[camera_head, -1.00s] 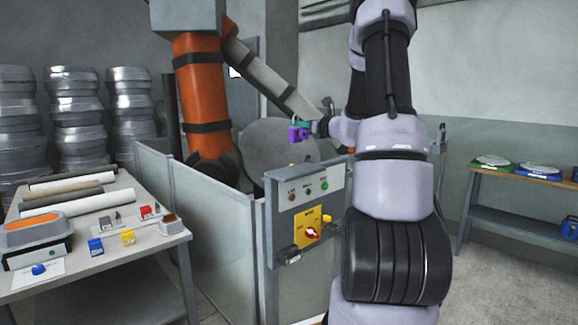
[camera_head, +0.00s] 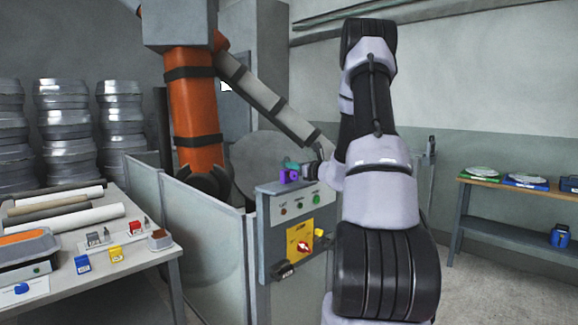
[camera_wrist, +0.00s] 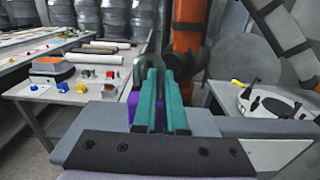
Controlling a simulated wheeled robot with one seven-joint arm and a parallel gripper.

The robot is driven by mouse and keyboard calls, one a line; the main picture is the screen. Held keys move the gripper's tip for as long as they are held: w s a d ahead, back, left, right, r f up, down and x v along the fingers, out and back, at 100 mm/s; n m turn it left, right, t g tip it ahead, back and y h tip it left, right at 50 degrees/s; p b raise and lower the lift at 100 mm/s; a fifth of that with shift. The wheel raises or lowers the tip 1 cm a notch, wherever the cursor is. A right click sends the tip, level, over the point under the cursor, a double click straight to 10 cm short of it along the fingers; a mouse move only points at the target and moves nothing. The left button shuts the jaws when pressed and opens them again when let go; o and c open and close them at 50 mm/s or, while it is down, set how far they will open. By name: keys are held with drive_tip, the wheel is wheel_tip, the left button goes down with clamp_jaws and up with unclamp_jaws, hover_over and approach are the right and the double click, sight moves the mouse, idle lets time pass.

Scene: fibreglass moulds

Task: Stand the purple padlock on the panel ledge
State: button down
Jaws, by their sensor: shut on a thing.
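The purple padlock (camera_head: 289,175) is in my gripper (camera_head: 297,170), right at the top edge of the grey control panel. My gripper's teal fingers (camera_wrist: 160,100) are shut on it in the wrist view, where the purple body (camera_wrist: 127,109) shows mostly to the left of the fingers. The panel ledge (camera_head: 268,188) is the grey top of the panel; in the wrist view its surface (camera_wrist: 85,122) spreads below and beside the padlock. I cannot tell whether the padlock touches the ledge. The fingers hide part of the padlock.
The panel carries several buttons, a yellow plate with a red switch (camera_head: 304,246), and a dark block (camera_head: 283,270) low down. Grey fence panels (camera_head: 205,225) adjoin it. A left table (camera_head: 140,262) holds small padlocks and rolls. An orange robot arm (camera_head: 193,110) stands behind.

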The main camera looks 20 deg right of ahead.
drive_tip(key=shift+f, duration=0.15)
drive_tip(key=c, duration=1)
unclamp_jaws()
